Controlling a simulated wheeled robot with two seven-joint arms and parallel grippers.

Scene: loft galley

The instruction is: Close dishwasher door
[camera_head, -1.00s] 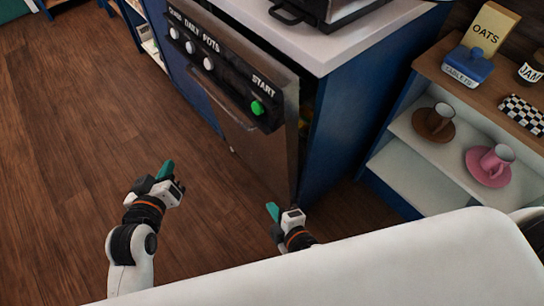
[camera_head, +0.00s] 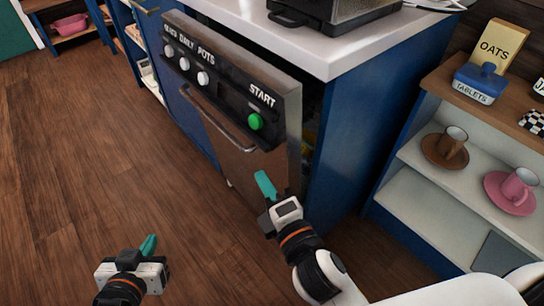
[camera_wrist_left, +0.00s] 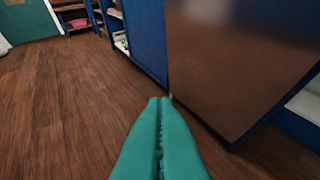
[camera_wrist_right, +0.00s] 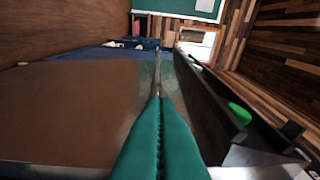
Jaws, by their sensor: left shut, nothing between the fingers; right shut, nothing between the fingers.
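The dishwasher door (camera_head: 240,165) has a steel front, a bar handle (camera_head: 215,120) and a black control panel (camera_head: 205,75) with white knobs and a green START button (camera_head: 256,122). It stands slightly ajar, with a dark gap along its right edge beside the blue cabinet. My right gripper (camera_head: 264,180) is shut and empty in front of the door's lower right part. In the right wrist view its teal fingers (camera_wrist_right: 158,102) lie close along the door front; I cannot tell whether they touch. My left gripper (camera_head: 149,243) is shut and empty over the floor, left of the door.
The white counter (camera_head: 335,50) above carries a black appliance (camera_head: 320,15). The wooden floor (camera_head: 90,150) at left is clear.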

